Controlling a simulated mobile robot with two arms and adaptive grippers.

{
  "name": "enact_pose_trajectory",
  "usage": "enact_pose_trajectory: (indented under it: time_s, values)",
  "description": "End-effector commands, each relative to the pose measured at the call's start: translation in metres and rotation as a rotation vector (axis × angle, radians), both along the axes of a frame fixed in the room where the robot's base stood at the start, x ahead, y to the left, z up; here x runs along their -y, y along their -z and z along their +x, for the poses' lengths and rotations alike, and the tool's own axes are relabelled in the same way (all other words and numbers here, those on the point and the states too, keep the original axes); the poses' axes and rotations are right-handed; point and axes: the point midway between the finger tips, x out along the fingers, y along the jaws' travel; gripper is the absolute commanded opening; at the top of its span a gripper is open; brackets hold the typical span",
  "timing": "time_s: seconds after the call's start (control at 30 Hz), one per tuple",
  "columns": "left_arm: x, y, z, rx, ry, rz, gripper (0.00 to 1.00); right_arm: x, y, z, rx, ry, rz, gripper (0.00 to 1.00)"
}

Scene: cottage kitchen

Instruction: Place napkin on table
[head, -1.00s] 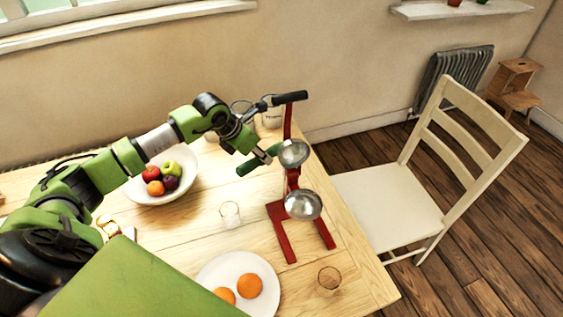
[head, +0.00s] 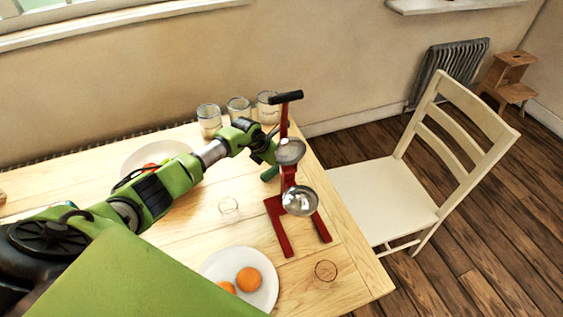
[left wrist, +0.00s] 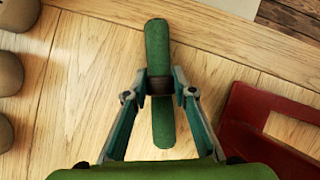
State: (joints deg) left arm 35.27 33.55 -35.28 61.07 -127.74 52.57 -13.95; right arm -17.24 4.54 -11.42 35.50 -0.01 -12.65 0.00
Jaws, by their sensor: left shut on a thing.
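The napkin is a green roll with a dark brown ring around its middle. In the left wrist view, the napkin (left wrist: 160,125) lies lengthwise between the fingers of my left gripper (left wrist: 160,88), which is shut on it at the ring. In the head view, a green end of the napkin (head: 269,174) shows just left of the red stand, mostly hidden by my gripper. The wooden table (head: 190,225) is beneath it. I cannot tell whether the napkin touches the tabletop. My right gripper is not in view.
A red juicer stand (head: 283,225) with metal bowls is close to the right of my left gripper. Several glass jars (head: 209,122) stand at the back. A chair (head: 385,200) stands right.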

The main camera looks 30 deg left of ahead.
Motion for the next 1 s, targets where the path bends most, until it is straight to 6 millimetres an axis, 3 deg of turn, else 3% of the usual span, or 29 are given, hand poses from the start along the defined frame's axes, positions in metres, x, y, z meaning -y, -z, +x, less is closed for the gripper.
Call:
enact_pose_trajectory:
  time_s: [0.37, 0.4, 0.43, 0.77, 1.0]
  values:
    - [0.000, 0.005, 0.000, 0.002, 0.000, 0.001, 0.03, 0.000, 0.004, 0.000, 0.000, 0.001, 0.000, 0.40]
    - [0.000, 0.003, 0.000, 0.002, -0.001, 0.000, 0.35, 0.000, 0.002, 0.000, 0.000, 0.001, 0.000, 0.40]
    - [0.000, 0.003, 0.000, 0.002, 0.000, -0.001, 0.41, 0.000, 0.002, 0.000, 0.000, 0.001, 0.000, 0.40]
    - [0.000, 0.003, 0.000, 0.001, 0.000, 0.000, 0.41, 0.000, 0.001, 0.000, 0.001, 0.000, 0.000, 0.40]
    - [-0.004, -0.011, -0.005, 0.003, 0.001, 0.002, 0.41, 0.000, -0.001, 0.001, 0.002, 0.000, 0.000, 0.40]
